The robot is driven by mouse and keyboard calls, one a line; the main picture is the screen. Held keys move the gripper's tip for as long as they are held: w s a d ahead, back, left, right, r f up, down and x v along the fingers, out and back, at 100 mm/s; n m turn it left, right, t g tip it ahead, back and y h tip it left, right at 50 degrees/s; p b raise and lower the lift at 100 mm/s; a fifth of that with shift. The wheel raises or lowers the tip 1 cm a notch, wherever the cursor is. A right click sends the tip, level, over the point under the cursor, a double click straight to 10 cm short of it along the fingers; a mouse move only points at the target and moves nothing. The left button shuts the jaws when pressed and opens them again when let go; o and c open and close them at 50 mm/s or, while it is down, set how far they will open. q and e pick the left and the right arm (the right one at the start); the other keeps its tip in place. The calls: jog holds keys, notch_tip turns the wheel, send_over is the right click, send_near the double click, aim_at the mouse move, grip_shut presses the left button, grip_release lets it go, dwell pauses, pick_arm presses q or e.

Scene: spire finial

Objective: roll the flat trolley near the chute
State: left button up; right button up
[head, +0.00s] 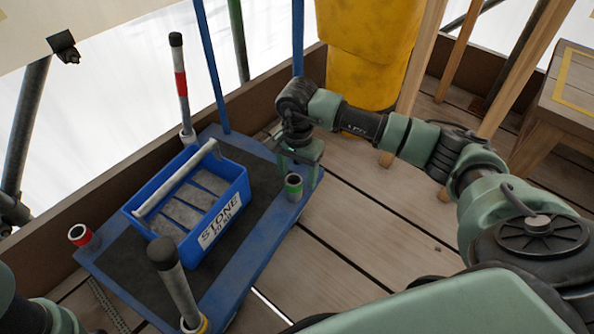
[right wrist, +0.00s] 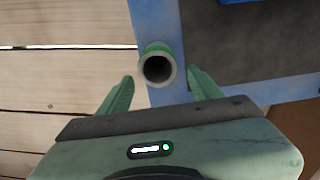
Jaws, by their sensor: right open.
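The flat trolley (head: 275,228) has a blue frame and a dark mat, and stands on the planks at the left of the head view. A blue crate (head: 238,200) marked STONE sits on it, holding grey blocks. At its right corner is a short green-ringed tube (head: 293,186), also in the right wrist view (right wrist: 157,66). My right gripper (right wrist: 160,76) is open and empty over that corner, its fingertips at either side of the tube. A yellow chute (head: 366,55) stands at the back. My left gripper is out of view; only part of my left arm shows.
Posts stand at the trolley's back (head: 181,85) and front (head: 178,285) corners; a red-ringed tube (head: 82,236) is at the left. A low board (head: 265,95) edges the deck. A wooden table (head: 575,95) stands right. Planks right of the trolley (head: 345,250) are clear.

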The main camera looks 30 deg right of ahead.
aim_at(297, 182)
jog(key=shift+f+b, duration=0.6)
jog(key=shift+f, duration=0.95)
jog(key=shift+c, duration=0.4)
grip_shut()
jog(key=shift+w+d+r+b, duration=0.1)
jog(key=shift+w+d+b, duration=0.25)
jog(key=shift+d, duration=0.85)
jog(key=shift+w+d+b, duration=0.2)
jog(key=shift+w+d, duration=0.3)
jog(key=shift+d, duration=0.75)
jog(key=shift+w+d+r+b, duration=0.1)
jog(key=shift+w+d+b, duration=0.25)
jog(key=shift+d, duration=0.85)
jog(key=shift+w+d+f, duration=0.1)
jog(key=shift+w+d, duration=0.15)
jog(key=shift+d, duration=0.4)
jog(key=shift+w+d+f, duration=0.1)
jog(key=shift+w+d, duration=0.1)
jog(key=shift+d, duration=0.45)
jog(key=c, duration=0.9)
grip_release()
jog(key=shift+a, duration=0.15)
